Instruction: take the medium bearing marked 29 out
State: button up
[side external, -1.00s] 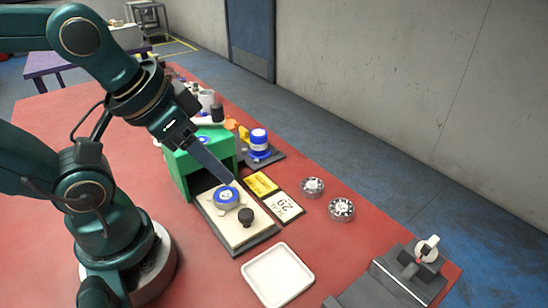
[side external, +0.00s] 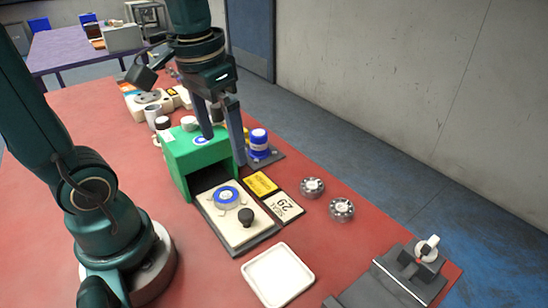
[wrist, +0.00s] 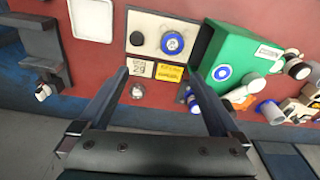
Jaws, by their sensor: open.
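A round blue-rimmed piece with a pale centre (side external: 227,197) lies on the cream plate (side external: 234,236) in front of the green box; it also shows in the wrist view (wrist: 172,42). Two silver bearings, one farther (side external: 312,187) and one nearer (side external: 342,209), lie on the red table to the right. A white card (side external: 283,208) beside the plate reads 29. I cannot read a 29 on any bearing. My gripper (side external: 223,148) is open and empty, raised by the green box (side external: 188,165), apart from the blue-rimmed piece. Its two fingers also show spread in the wrist view (wrist: 158,75).
A black knob (side external: 246,216) stands on the plate near the blue-rimmed piece. A yellow card (side external: 261,184) lies beside the white one. A blue-and-white container (side external: 259,146) stands behind. An empty white tray (side external: 278,275) and a grey fixture (side external: 400,278) are in front.

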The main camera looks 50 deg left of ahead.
jog(key=w+a+f+g, duration=0.1)
jog(key=a, duration=0.1)
jog(key=n, duration=0.1)
send_over(226, 195)
jog(key=f, duration=0.7)
jog(key=shift+w+d+f, duration=0.25)
jog(key=shift+d+f, duration=0.05)
jog(key=f, duration=0.4)
jog(key=shift+s+a+f, duration=0.15)
jog(key=shift+s+a, duration=0.15)
jog(key=shift+a, duration=0.05)
jog(key=shift+f, duration=0.55)
grip_shut()
jog(key=shift+w+r, duration=0.1)
jog(key=shift+r, duration=0.05)
